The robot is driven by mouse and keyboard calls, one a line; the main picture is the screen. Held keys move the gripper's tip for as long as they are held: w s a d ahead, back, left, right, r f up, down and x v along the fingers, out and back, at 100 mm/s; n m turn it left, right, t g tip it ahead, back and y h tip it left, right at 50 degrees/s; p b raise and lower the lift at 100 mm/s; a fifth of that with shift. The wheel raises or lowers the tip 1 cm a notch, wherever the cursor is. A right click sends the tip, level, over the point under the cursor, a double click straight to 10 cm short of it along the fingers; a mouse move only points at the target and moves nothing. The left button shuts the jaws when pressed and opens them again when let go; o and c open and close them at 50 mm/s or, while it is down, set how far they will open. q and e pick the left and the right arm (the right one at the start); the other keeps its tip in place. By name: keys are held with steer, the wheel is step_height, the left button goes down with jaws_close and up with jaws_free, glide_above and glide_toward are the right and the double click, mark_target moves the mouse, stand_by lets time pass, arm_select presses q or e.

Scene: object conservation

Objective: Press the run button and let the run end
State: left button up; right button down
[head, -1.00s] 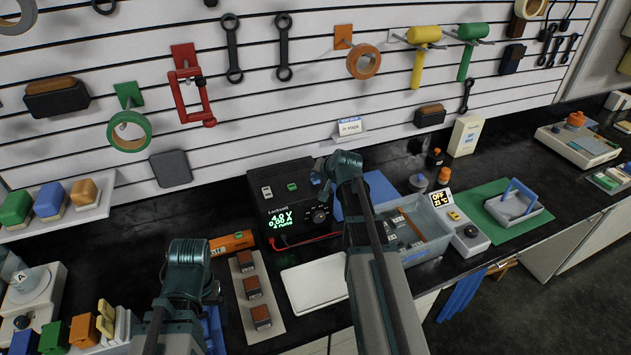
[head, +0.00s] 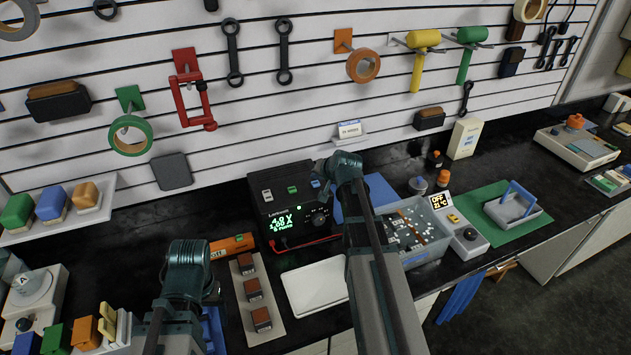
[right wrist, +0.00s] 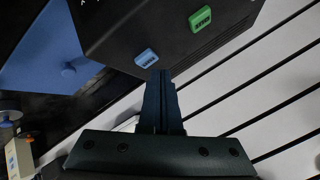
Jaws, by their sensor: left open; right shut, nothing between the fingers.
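The black power unit (head: 268,217) stands against the back wall with a lit green display (head: 285,222) and a small green light (head: 299,207). Its top carries a pale, a green and a blue button. The blue button (right wrist: 147,58) is right at the fingertips of my right gripper (right wrist: 160,74), which is shut and empty. I cannot tell whether they touch. The green button (right wrist: 201,19) is clear of the fingers. In the head view my right arm's wrist hides part of the unit's right side. My left gripper (head: 210,288) is open, low at left; its fingertips are mostly hidden.
A translucent bin (head: 430,251) right of my right arm holds scattered small pieces. A white tray (head: 300,290) lies in front of the unit, beside a strip with brown blocks (head: 254,289). A small sign (head: 350,129) hangs above. A grey device (head: 470,240) stands right of the bin.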

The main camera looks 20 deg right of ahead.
mark_target(316, 185)
steer(key=shift+r, duration=0.25)
step_height(316, 185, up, 5)
steer(key=p, duration=0.5)
steer(key=shift+f, duration=0.1)
stand_by(1.6)
